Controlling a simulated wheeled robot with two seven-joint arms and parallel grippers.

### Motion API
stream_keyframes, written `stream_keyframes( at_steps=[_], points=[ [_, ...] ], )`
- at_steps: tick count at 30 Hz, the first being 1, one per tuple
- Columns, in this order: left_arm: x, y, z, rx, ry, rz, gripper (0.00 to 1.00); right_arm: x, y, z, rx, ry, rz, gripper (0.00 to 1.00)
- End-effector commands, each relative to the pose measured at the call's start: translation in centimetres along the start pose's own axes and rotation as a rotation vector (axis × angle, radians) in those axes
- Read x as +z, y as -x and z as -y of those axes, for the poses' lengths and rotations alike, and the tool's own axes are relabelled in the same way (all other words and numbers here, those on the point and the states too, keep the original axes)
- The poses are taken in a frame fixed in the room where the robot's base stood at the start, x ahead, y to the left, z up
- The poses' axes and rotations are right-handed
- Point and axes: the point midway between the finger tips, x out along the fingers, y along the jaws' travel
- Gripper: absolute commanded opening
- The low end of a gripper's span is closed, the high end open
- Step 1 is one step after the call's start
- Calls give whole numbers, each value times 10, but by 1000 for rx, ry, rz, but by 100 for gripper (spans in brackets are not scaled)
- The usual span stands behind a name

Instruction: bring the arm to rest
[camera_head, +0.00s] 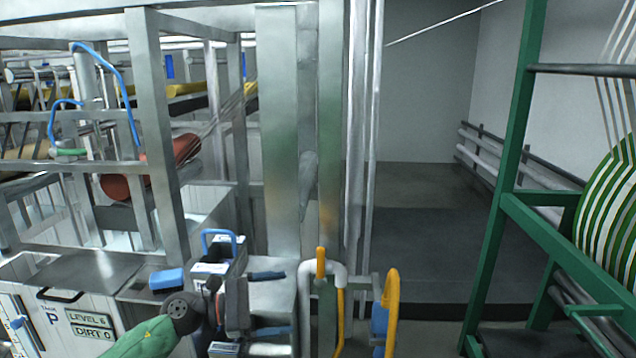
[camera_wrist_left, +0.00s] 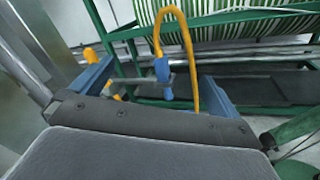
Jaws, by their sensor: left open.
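My left gripper (camera_head: 270,303) is at the lower middle of the head view, at the end of my green arm that comes in from the lower left. Its two blue-tipped fingers are apart, with nothing visible between them, in front of a grey metal cabinet. The left wrist view also shows the gripper (camera_wrist_left: 153,88), with its blue fingers spread to either side. Behind them stand a yellow hose loop (camera_wrist_left: 190,55) and a green frame. My right gripper is in neither view.
A box with a blue handle (camera_head: 220,243) and a blue block (camera_head: 166,279) are close to my left arm. Yellow-handled pipework (camera_head: 338,290) stands just right of the gripper. A green rack (camera_head: 510,180) is at the right. Dark floor (camera_head: 425,235) between is open.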

Motion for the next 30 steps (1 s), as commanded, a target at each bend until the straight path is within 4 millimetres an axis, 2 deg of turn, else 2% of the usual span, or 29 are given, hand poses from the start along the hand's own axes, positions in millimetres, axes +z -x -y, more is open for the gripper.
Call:
stream_keyframes(
  at_steps=[4,8,13,17,20,23,26,30],
  points=[
    [15,-6,0,212,307,177,100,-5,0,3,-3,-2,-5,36],
    [17,3,-5,393,596,327,100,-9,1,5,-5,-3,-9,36],
    [1,28,-6,627,985,520,100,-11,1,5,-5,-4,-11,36],
    [-25,55,3,811,1282,665,100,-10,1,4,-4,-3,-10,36],
    [-50,77,18,956,1509,777,100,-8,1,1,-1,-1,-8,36],
    [-78,99,42,1109,1727,888,100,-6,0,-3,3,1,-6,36],
    [-106,119,74,1272,1937,998,100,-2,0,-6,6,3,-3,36],
    [-141,146,133,1526,2202,1151,100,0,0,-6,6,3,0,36]
  ],
)
